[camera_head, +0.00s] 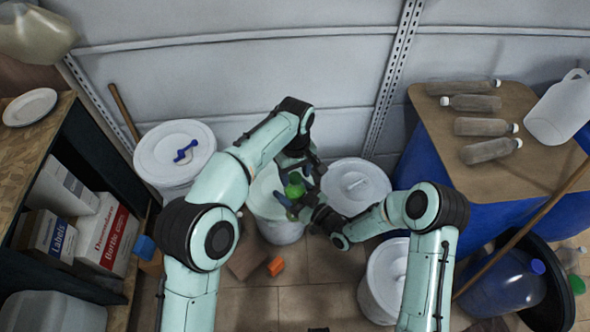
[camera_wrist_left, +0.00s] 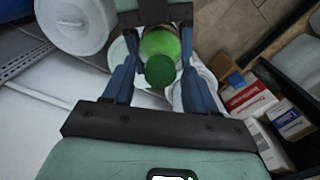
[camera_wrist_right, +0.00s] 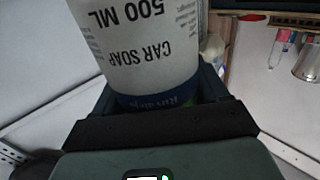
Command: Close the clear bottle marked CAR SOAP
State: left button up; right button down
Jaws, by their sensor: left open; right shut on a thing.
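The bottle marked CAR SOAP (camera_wrist_right: 140,50) fills the upper middle of the right wrist view, its printing upside down. My right gripper (camera_wrist_right: 160,97) is shut on its lower part. In the head view the bottle's green top (camera_head: 295,190) shows between my two grippers, above a white drum. In the left wrist view a dark green cap (camera_wrist_left: 160,72) appears over the paler green bottle (camera_wrist_left: 160,43). My left gripper (camera_wrist_left: 160,64) is open, with a finger on either side of the cap and gaps between. Whether the cap is seated on the neck cannot be told.
White lidded drums (camera_head: 176,152) stand around on the floor. A blue drum with a brown board (camera_head: 500,150) at the right carries several clear bottles (camera_head: 490,150) and a white jug (camera_head: 558,112). A dark shelf with boxes (camera_head: 107,232) is at the left.

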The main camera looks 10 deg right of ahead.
pick_arm(q)
grip_shut()
jog(key=m, duration=0.7)
jog(key=shift+m, duration=0.3)
jog(key=m, duration=0.7)
grip_release()
